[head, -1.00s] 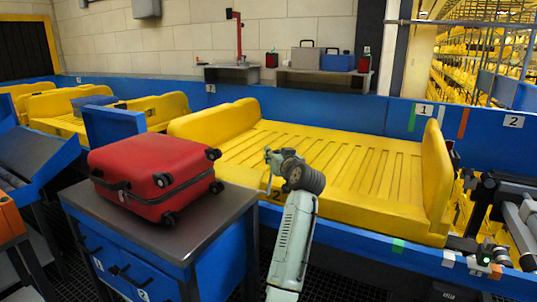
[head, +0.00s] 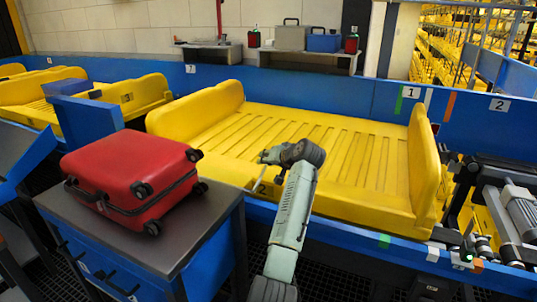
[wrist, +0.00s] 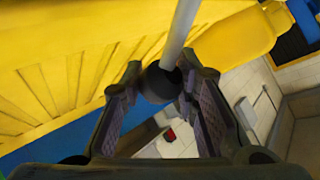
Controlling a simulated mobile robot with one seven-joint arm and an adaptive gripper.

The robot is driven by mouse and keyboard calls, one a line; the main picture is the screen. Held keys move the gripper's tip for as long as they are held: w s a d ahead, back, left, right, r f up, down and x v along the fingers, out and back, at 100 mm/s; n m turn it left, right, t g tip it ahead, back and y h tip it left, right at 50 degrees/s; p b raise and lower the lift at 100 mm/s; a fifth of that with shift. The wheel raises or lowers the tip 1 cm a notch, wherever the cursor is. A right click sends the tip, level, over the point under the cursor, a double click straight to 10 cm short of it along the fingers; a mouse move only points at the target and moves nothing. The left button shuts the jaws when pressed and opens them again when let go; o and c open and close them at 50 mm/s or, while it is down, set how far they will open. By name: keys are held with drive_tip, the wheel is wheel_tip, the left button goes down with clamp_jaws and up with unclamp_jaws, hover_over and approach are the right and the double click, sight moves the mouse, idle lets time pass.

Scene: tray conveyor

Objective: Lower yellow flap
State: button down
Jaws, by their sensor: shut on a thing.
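The large yellow tray (head: 330,150) lies on the blue conveyor frame in the head view, with raised end walls at left and right. I cannot tell for sure which part is the flap; the low yellow front panel (head: 225,166) by my gripper may be it. My gripper (head: 262,172) is at the tray's front edge. In the wrist view, my gripper (wrist: 160,76) is shut around a dark ball knob (wrist: 158,88) at the end of a thin grey rod (wrist: 181,35). Yellow ribbed surface (wrist: 60,75) fills the upper left there. My arm hides part of the front edge.
A red suitcase (head: 130,172) lies on a grey-topped blue cabinet (head: 190,225) at left, close to my arm. Black machinery (head: 490,205) stands at right. Blue conveyor rails run in front of and behind the tray.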

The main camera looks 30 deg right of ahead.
drive_tip(key=shift+s+d+f, duration=0.15)
drive_tip(key=shift+d+f, duration=0.15)
drive_tip(key=shift+f, duration=0.25)
drive_tip(key=c, duration=1.3)
unclamp_jaws()
drive_tip(key=shift+d+f, duration=0.15)
drive_tip(key=shift+f, duration=0.05)
drive_tip(key=shift+a+r, duration=0.2)
drive_tip(key=shift+r, duration=0.1)
drive_tip(key=v, duration=1.1)
drive_tip(key=shift+s+d+r, duration=0.1)
drive_tip(key=shift+s+r, duration=0.1)
drive_tip(key=shift+r, duration=0.05)
